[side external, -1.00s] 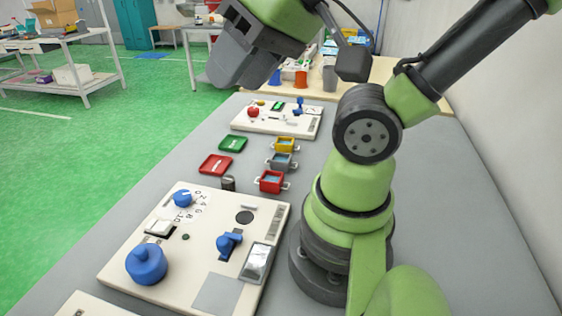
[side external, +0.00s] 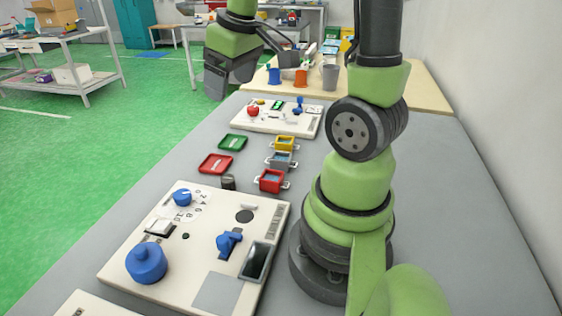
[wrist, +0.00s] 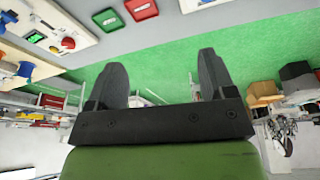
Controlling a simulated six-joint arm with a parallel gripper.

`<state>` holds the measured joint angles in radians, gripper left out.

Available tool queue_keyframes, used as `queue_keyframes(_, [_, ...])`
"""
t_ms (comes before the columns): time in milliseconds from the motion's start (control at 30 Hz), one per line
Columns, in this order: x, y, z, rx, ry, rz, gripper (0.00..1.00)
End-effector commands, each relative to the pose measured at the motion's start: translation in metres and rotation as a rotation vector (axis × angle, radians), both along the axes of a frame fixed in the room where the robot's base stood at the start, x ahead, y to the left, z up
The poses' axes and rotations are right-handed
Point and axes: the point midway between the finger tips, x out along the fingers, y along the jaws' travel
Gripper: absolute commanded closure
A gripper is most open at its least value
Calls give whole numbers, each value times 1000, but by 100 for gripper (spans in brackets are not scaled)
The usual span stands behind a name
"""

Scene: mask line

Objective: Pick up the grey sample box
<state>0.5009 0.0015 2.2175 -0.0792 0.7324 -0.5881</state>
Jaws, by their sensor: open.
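The grey sample box (side external: 281,161) stands on the grey table in the side external view, between a yellow box (side external: 285,144) and a red box (side external: 271,180). It has small handles on its sides and a bluish inside. My gripper (side external: 215,82) is high above the table's left edge, up and to the left of the grey box and well apart from it. In the wrist view my gripper (wrist: 165,75) shows two dark fingers spread wide with nothing between them. The grey box does not show in the wrist view.
A green tray (side external: 233,142) and a red tray (side external: 215,164) lie left of the boxes. A dark cylinder (side external: 228,183) stands near the front panel (side external: 215,292) with blue knobs. A smaller panel (side external: 250,122) lies behind. Cups stand on the wooden table (side external: 420,92).

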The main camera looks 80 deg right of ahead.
Motion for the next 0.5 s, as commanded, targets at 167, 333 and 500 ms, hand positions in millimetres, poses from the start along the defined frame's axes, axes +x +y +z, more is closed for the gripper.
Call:
queue_keyframes(167, [-9, -72, -62, -2, 168, 70, 23])
queue_keyframes(333, [-32, -114, -113, 30, 260, 148, 23])
queue_keyframes(500, [-47, -129, -138, 52, 294, 192, 23])
